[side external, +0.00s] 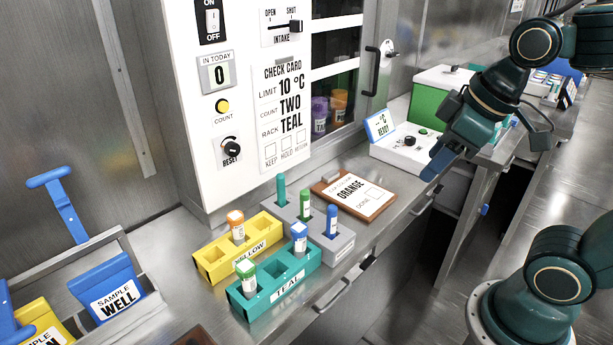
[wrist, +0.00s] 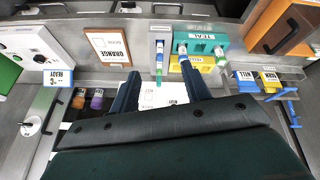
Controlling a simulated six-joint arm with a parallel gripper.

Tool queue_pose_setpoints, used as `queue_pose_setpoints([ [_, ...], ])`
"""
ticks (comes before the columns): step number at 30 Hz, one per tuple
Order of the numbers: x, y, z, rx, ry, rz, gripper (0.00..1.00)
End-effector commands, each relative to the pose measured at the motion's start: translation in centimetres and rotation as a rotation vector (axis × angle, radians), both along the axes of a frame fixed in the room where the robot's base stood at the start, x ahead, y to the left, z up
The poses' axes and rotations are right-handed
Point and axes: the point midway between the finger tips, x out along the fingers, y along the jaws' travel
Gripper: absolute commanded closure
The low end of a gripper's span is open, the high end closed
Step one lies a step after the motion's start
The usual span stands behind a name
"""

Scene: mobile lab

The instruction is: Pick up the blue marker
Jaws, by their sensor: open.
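The blue marker (side external: 332,221) stands upright in the front hole of a grey rack (side external: 318,238) in the side external view. In the wrist view the markers are small and overlap, beyond my fingertips. My gripper (side external: 432,172) is up and to the right of the rack, well apart from it, above the counter's front edge. In the wrist view my two fingers (wrist: 160,86) are spread with nothing held between them.
A teal rack (side external: 278,291) with blue-capped and green-capped vials stands close in front of the grey rack. A yellow rack (side external: 212,264) with an orange-capped vial is left. A brown ORANGE board (side external: 352,194) lies right. The white panel (side external: 240,120) rises behind.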

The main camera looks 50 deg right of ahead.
Motion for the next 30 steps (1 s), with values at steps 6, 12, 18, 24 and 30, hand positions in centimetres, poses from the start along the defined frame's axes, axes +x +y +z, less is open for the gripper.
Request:
queue_pose_setpoints([
  [6,3.8,0.0,-0.4,-0.097,0.08,0.244,0.53],
  [12,7.3,0.0,-1.5,-0.17,0.148,0.477,0.53],
  [18,10.8,0.0,-3.2,-0.227,0.21,0.716,0.53],
  [24,14.1,0.0,-5.6,-0.269,0.265,0.962,0.53],
  [30,17.1,0.0,-8.6,-0.293,0.311,1.203,0.53],
])
